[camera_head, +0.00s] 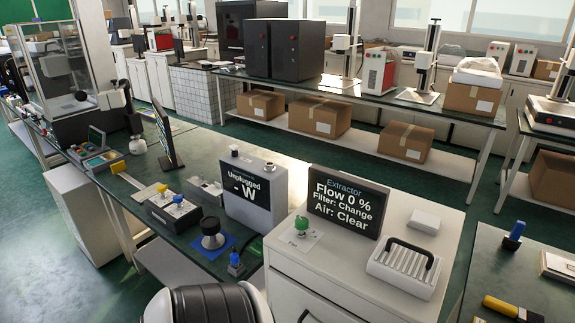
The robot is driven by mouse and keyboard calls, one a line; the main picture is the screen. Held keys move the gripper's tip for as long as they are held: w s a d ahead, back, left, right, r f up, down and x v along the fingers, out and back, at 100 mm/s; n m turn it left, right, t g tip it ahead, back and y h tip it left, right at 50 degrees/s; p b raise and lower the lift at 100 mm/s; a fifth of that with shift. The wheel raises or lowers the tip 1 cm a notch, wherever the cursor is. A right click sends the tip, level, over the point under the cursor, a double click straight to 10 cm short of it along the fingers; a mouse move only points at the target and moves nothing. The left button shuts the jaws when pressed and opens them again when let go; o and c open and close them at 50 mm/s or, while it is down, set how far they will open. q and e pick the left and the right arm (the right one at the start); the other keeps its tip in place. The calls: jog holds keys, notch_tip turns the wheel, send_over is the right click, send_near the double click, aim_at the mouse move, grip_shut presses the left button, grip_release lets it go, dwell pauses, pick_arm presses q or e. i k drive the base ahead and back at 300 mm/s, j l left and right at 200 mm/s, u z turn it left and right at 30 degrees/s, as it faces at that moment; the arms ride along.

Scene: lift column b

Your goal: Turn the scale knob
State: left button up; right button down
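No device in view is plainly labelled as a scale. A black round knob (212,236) on a grey base stands on a blue mat (227,247) on the dark green bench. A green knob (302,223) stands on a white plate on the white cabinet, beside the extractor display (347,203), which reads "Flow 0 %, Filter: Change, Air: Clear". A white box with a display (251,190) reads "Unplugged - W". I cannot tell which knob belongs to a scale. Neither of my grippers is identifiable in view. A black ribbed part with white ends at the bottom looks like mine.
A small box with blue and yellow knobs (173,209) and a blue-topped item (236,264) stand on the bench. A monitor (166,137) stands farther back. A slotted block with a black handle (403,268) sits on the cabinet top (440,215). Green floor lies between the benches.

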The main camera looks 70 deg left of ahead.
aim_at(178, 199)
jog(key=u, duration=2.95)
